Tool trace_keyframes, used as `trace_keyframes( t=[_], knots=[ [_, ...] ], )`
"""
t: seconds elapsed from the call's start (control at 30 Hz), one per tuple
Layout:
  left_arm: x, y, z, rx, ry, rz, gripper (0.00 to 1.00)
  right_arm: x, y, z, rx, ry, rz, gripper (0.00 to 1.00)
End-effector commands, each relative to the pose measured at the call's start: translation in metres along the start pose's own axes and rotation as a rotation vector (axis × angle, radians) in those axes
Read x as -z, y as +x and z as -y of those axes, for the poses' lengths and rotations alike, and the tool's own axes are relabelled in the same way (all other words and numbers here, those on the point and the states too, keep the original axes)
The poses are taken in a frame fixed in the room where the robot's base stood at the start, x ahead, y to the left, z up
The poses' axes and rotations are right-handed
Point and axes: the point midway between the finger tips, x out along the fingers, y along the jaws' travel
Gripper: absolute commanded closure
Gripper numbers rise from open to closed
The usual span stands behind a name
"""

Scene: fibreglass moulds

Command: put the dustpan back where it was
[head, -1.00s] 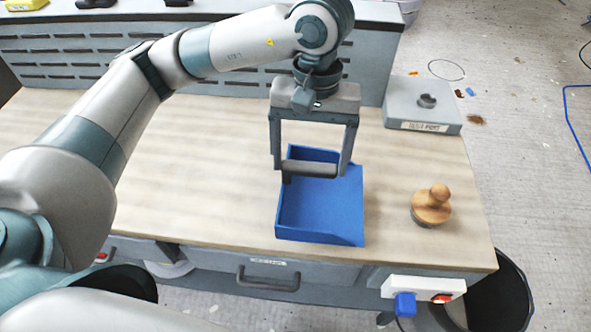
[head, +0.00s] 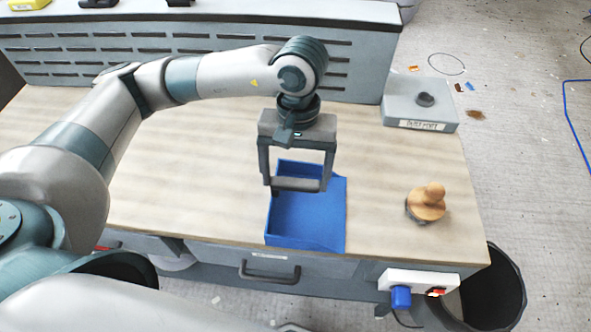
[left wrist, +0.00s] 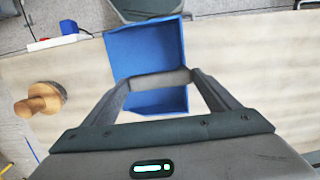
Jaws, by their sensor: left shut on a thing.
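The blue dustpan (head: 308,222) is over the front part of the wooden workbench, its front edge overlapping the bench's front edge in the head view. It also shows in the left wrist view (left wrist: 147,45). My left gripper (head: 297,185) points down at the dustpan's rear part and is shut on it. The fingertips (left wrist: 160,79) meet across the dustpan in the left wrist view and hide the grasped part. I cannot tell whether the dustpan touches the bench. My right gripper is not in view.
The workbench (head: 180,185) is clear to the left. A wooden-knobbed tool (head: 427,203) stands to the right, and a grey labelled box (head: 420,110) at the back right. A slotted panel (head: 80,65) runs along the back. A black bin (head: 492,295) stands beyond the front right corner.

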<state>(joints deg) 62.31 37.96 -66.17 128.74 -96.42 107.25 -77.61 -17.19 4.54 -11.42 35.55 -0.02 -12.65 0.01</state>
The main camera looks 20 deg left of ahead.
Motion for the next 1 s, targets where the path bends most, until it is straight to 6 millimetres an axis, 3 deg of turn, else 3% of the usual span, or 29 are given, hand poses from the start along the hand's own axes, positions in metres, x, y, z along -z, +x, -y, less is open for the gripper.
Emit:
trace_keyframes(
  t=[0.5, 0.53, 0.6, 1.0],
  knots=[
    [0.0012, 0.0068, -0.0005, -0.001, 0.001, -0.002, 0.59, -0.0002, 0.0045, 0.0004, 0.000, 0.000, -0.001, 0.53],
    [0.0010, 0.0065, -0.0004, -0.001, 0.001, -0.002, 0.16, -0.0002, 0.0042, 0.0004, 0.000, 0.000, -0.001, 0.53],
    [0.0008, 0.0055, -0.0004, -0.001, 0.001, -0.002, 0.00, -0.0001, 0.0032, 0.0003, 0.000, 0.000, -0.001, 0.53],
    [0.0004, 0.0023, -0.0003, -0.001, 0.000, -0.001, 0.00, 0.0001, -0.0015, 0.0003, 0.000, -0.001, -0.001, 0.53]
  ],
)
